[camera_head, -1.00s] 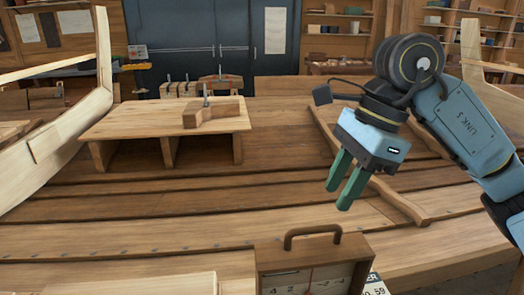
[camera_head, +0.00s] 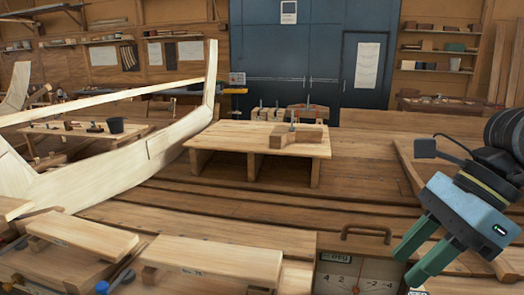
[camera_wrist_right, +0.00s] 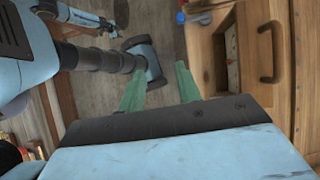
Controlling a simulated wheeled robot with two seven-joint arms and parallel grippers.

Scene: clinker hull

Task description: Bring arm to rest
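My right gripper (camera_head: 418,257) is at the lower right of the head view, with its two green fingers apart and nothing between them. It hangs in the air, pointing down and to the left, to the right of a wooden box with a dial. In the right wrist view its fingers (camera_wrist_right: 160,88) are also spread and empty, with the floor and part of my own body beyond them.
The wooden box with a handle and dial (camera_head: 338,248) stands close to my right gripper; its handle also shows in the wrist view (camera_wrist_right: 268,42). A low wooden stand (camera_head: 232,138) carries a clamped block (camera_head: 296,137). Planks (camera_head: 205,262) lie at the lower left.

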